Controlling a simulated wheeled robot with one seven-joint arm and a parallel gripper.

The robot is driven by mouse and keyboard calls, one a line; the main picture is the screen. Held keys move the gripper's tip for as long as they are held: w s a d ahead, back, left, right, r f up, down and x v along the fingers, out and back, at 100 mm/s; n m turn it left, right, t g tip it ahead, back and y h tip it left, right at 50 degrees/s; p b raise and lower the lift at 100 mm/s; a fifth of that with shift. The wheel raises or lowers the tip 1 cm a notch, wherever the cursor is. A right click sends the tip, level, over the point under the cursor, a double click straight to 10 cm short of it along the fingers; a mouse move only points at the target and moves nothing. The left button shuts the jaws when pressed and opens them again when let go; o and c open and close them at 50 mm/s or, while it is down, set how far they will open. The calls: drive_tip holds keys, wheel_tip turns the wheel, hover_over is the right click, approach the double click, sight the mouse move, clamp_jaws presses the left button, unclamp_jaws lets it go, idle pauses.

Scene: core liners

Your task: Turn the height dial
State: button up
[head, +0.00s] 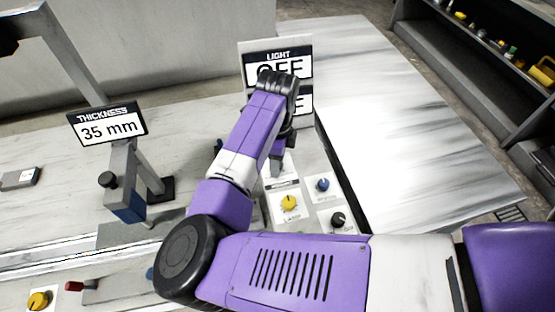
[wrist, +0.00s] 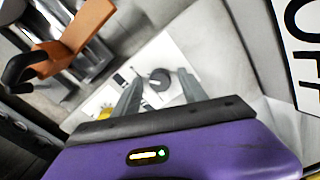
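The control panel (head: 302,215) in the head view carries a yellow dial (head: 290,203), a blue dial (head: 322,185) and a black dial (head: 338,219). Their labels are too small to read, so I cannot tell which is the height dial. My gripper (head: 277,165) points down over the panel's far end, partly hidden by my purple arm. In the wrist view my gripper (wrist: 160,92) is open, with two grey fingers spread apart. A dark grey dial (wrist: 159,79) shows between and beyond the fingertips, apparently not gripped. A yellow dial is partly hidden by the left finger.
A sign reading LIGHT OFF (head: 278,66) stands behind my wrist. A THICKNESS 35 mm display (head: 108,125) stands at left on a post. A white slab (head: 400,130) lies to the right of the panel. Another yellow knob (head: 39,300) sits at lower left.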

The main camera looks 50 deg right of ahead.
wheel_tip(320, 180, up, 8)
drive_tip(key=shift+f+b, duration=0.1)
drive_tip(key=shift+b, duration=0.4)
drive_tip(key=shift+d, duration=0.1)
idle(0.5)
